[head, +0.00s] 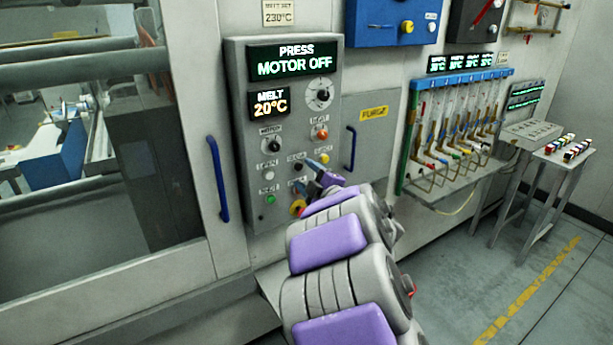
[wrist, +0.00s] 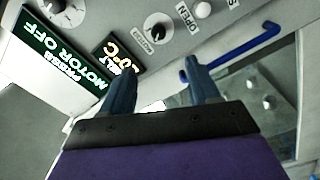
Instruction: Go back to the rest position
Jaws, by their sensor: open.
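My gripper (head: 311,174) is in front of the lower part of the grey press control panel (head: 235,130) in the head view. In the wrist view my gripper (wrist: 158,75) shows two blue fingers spread apart with nothing between them. The panel's black knob (wrist: 157,27) appears beyond the fingertips. Whether a finger touches the panel is hard to tell. The panel displays (head: 293,61) read "PRESS MOTOR OFF" and "MELT 20°C". My arm hides part of the panel's lower right corner.
A blue door handle (head: 218,180) stands left of the panel, and another (head: 350,148) stands right of it. A rack of tubes (head: 458,125) with a shelf is farther right. A small metal table (head: 568,160) holds several small coloured items.

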